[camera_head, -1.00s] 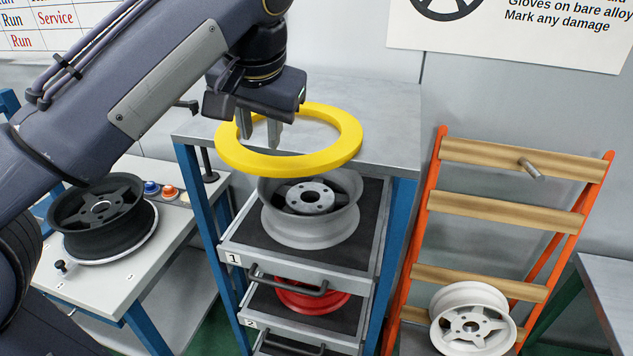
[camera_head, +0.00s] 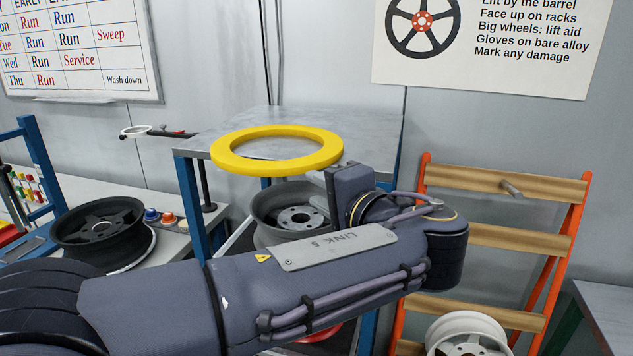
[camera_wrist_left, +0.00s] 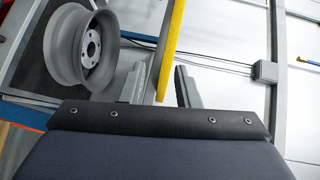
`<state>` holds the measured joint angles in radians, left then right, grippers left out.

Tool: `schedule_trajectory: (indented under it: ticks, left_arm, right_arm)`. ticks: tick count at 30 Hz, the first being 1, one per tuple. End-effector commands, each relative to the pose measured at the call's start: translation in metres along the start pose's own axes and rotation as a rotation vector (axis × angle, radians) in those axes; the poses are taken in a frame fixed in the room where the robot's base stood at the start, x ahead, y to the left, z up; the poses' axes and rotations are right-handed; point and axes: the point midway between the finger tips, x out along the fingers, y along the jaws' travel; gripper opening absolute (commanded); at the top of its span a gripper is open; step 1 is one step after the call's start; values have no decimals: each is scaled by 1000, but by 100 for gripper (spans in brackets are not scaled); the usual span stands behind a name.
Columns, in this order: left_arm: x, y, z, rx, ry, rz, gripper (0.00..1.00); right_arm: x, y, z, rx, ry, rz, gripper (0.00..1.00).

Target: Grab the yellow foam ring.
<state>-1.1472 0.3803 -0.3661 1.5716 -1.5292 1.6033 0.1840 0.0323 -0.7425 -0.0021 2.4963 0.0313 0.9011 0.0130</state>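The yellow foam ring (camera_head: 233,163) lies flat and level over the front part of a grey-topped stand in the head view; what bears it is hard to tell. My left gripper (camera_head: 322,178) is at the ring's right front side, its arm coming across below the ring. In the left wrist view the ring shows edge-on as a yellow strip (camera_wrist_left: 170,48) between the two grey fingers of my left gripper (camera_wrist_left: 162,72). The fingers are apart, with a visible gap beside the strip. The fingertips are mostly hidden in the head view. My right gripper is not in view.
The grey stand top (camera_head: 365,140) has free room behind the ring. A grey wheel (camera_head: 265,213) sits just below, also in the wrist view (camera_wrist_left: 65,45). A dark wheel (camera_head: 75,238) lies on the left bench. An orange-framed rack (camera_head: 570,230) stands at the right.

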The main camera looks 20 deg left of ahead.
Motion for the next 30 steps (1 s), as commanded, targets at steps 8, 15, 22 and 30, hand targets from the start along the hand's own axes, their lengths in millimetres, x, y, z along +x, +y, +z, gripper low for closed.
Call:
schedule_trajectory:
  ticks: [8, 15, 22, 30]
  left_arm:
    - [-12, -1, -14, 79, 61, -151, 29]
    - [18, -6, -16, 77, 56, -149, 29]
    - [52, -11, -17, 77, 57, -147, 29]
    - [76, -13, -19, 76, 58, -146, 29]
  right_arm:
    - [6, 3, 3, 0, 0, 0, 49]
    - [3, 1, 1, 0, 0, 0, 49]
    - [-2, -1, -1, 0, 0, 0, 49]
    - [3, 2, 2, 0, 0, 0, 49]
